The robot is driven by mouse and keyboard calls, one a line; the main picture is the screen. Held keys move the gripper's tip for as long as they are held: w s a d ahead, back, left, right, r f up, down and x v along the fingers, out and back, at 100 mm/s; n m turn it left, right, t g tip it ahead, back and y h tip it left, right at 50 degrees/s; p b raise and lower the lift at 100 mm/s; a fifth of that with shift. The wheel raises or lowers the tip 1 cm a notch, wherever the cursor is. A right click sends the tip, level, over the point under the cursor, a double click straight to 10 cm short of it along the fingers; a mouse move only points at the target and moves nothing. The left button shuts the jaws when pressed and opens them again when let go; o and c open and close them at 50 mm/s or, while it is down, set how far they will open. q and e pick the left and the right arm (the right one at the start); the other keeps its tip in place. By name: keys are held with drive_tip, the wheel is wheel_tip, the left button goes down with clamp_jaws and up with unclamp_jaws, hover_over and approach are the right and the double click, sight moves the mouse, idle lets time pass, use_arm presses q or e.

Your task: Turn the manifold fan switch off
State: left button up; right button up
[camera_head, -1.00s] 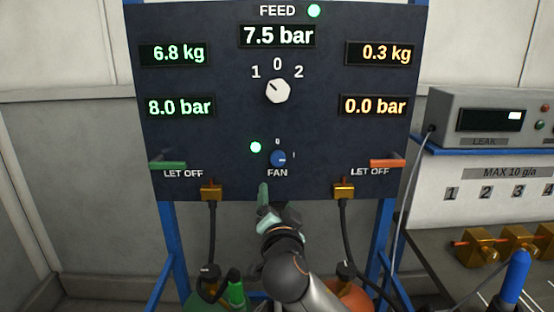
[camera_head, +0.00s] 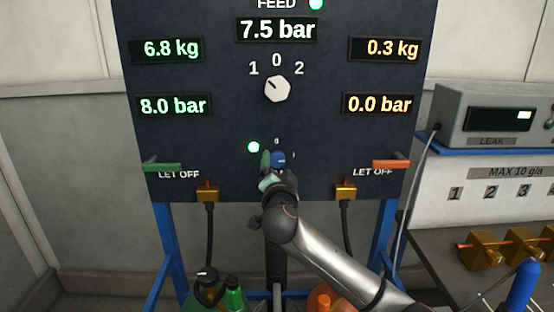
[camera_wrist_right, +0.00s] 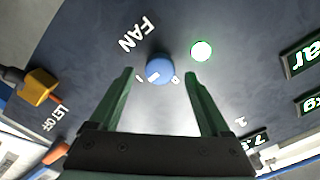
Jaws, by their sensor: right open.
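The blue fan switch (camera_head: 278,157) is a small round knob low on the dark manifold panel (camera_head: 330,140). In the right wrist view the knob (camera_wrist_right: 160,70) carries a pale mark that points toward the "I" label side. A green lamp (camera_head: 254,147) beside it is lit, and it also shows in the wrist view (camera_wrist_right: 201,51). My right gripper (camera_head: 271,162) is at the panel, just at the knob. In the wrist view its green fingers (camera_wrist_right: 160,85) are open, one on each side of the knob, with gaps to it. The FAN label is hidden by the gripper in the head view. My left gripper is not in view.
The white feed selector (camera_head: 277,89) is above the fan switch. Green (camera_head: 163,167) and orange (camera_head: 391,164) let-off levers stick out at both sides. Brass fittings with hoses (camera_head: 208,193) hang below the panel. A leak tester (camera_head: 490,118) stands on the right.

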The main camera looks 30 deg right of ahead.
sight(277, 161)
drive_tip(key=shift+x, duration=1.5)
drive_tip(key=shift+c, duration=0.4)
clamp_jaws()
